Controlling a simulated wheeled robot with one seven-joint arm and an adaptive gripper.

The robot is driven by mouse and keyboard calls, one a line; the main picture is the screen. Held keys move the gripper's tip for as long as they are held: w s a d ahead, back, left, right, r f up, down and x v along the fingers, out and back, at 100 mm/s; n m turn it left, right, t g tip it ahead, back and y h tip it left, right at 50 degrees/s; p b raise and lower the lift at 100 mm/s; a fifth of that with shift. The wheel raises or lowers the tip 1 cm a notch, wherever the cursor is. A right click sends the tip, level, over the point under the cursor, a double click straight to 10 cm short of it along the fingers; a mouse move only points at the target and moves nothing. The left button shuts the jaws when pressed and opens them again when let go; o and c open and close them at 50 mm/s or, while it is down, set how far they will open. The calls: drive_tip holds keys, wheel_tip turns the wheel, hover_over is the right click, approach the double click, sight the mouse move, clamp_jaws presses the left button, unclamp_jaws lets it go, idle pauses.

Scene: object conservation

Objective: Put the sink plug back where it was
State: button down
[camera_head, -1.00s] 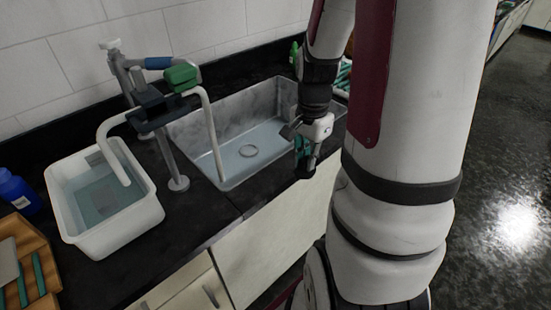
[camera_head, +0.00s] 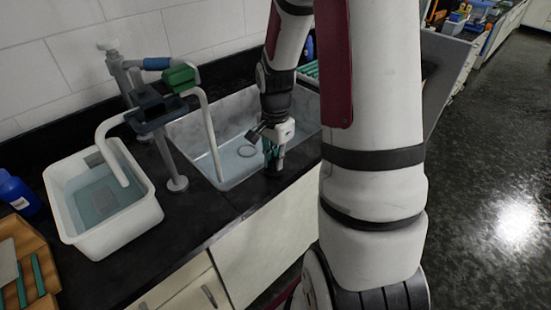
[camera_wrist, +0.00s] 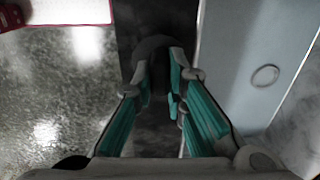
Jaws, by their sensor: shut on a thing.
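My gripper (camera_head: 271,158) hangs over the front edge of the sink (camera_head: 203,133), to the right of the round drain (camera_head: 247,151). Its teal fingers are shut on a dark sink plug (camera_head: 274,172), which hangs below the fingertips. In the wrist view the plug (camera_wrist: 160,43) is a dark rounded shape beyond the fingertips (camera_wrist: 160,88), partly hidden by them. The drain ring (camera_wrist: 265,75) shows to the right in the wrist view, apart from the plug, with nothing seen over it. The basin floor is pale and looks wet or filled.
A tap stand with a green block (camera_head: 181,77) and curved white pipes rises left of the sink. A white tub of water (camera_head: 151,213) stands at the left. A blue bottle (camera_head: 15,193) and a wooden tray (camera_head: 41,262) are at far left. Dark counter surrounds the sink.

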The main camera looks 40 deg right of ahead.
drive_tip(key=shift+f, duration=0.15)
drive_tip(key=c, duration=1.6)
unclamp_jaws()
wheel_tip(320, 180, up, 12)
drive_tip(key=s+a+r+n+t, duration=0.2)
drive_tip(key=s+a+r+n, duration=0.4)
drive_tip(key=a+r+n, duration=0.4)
drive_tip(key=s+a+r+n+t, duration=0.1)
drive_tip(key=s+a+n+t, duration=0.1)
drive_tip(key=s+a+n, duration=0.5)
drive_tip(key=shift+s+a+n, duration=0.3)
drive_tip(key=shift+s+a, duration=0.3)
drive_tip(key=shift+s, duration=0.75)
